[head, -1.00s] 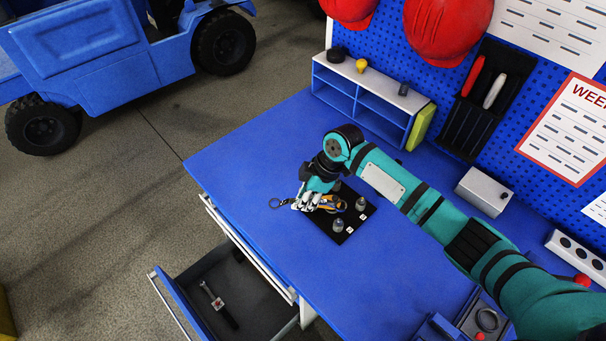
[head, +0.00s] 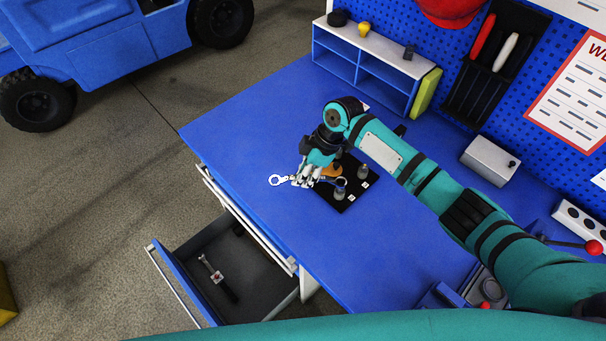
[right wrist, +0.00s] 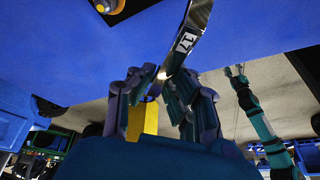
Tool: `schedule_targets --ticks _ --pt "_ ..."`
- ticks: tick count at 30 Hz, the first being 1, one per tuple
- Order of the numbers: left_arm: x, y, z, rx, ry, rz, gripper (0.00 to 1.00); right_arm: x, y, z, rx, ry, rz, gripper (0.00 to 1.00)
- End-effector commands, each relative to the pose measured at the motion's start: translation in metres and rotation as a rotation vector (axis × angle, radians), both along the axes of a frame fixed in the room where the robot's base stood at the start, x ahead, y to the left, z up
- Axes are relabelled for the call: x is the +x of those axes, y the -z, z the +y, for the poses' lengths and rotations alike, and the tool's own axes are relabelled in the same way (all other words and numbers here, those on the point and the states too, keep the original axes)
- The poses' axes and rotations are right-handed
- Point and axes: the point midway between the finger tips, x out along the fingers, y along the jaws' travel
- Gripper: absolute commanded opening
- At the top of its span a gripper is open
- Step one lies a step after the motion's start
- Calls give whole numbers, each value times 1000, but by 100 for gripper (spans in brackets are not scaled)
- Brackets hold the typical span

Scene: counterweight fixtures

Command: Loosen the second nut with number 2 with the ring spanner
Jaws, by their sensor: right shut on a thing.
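The ring spanner (head: 278,180) is in my right gripper (head: 308,181), which is shut on its shaft. One ring sticks out left. The other ring (head: 341,182) is at the top of the front grey nut (head: 339,194); I cannot tell if it is around or above it. A second grey nut (head: 363,171) stands behind on the black plate (head: 331,203). An orange piece (head: 331,169) shows beside my fingers. White number labels are too small to read. In the right wrist view, the spanner (right wrist: 186,42) carries "17" between the fingers (right wrist: 165,100).
The blue table (head: 260,135) is mostly clear around the plate. A small shelf (head: 375,70) stands at the back. An open drawer (head: 205,285) at the front left holds a tool. A grey box (head: 490,160) stands at the right.

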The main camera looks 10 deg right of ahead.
Motion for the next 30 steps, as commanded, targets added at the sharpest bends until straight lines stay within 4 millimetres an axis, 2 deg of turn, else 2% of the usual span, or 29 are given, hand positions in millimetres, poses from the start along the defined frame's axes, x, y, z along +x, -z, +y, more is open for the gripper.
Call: schedule_targets --ticks 30 --pt "-7 -3 -1 -1 2 12 40 -1 -1 -3 6 -1 34 0"
